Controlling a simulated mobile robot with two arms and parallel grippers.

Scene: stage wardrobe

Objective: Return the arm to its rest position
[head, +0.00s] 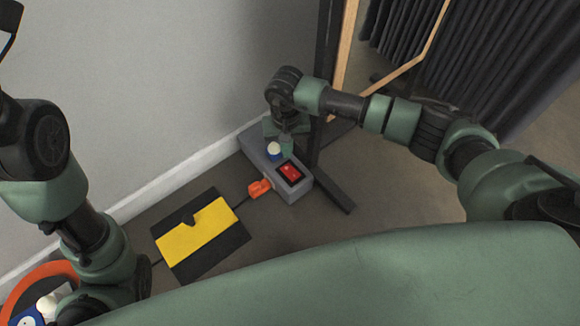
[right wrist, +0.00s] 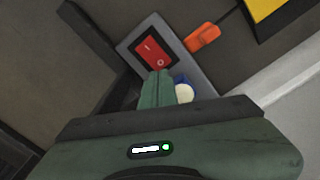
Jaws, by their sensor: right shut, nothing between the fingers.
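My right gripper (head: 287,146) is shut and empty. It is over the grey power box (head: 298,193) on the floor by the wall, close to a blue-and-white round part (head: 274,150). In the right wrist view, the shut fingertips (right wrist: 156,76) point at the near edge of the red rocker switch (right wrist: 152,50); I cannot tell whether they touch it. The switch (head: 290,171) also shows in the head view. My right arm reaches across from the right. My left arm hangs at the left, and its fingers are not visible.
An orange plug (head: 259,188) sits beside the box, its cord running to a yellow-and-black mat (head: 198,231). A wooden-framed rack (head: 345,60) with dark curtains (head: 480,50) stands behind my right arm. An orange ring (head: 40,275) is at lower left.

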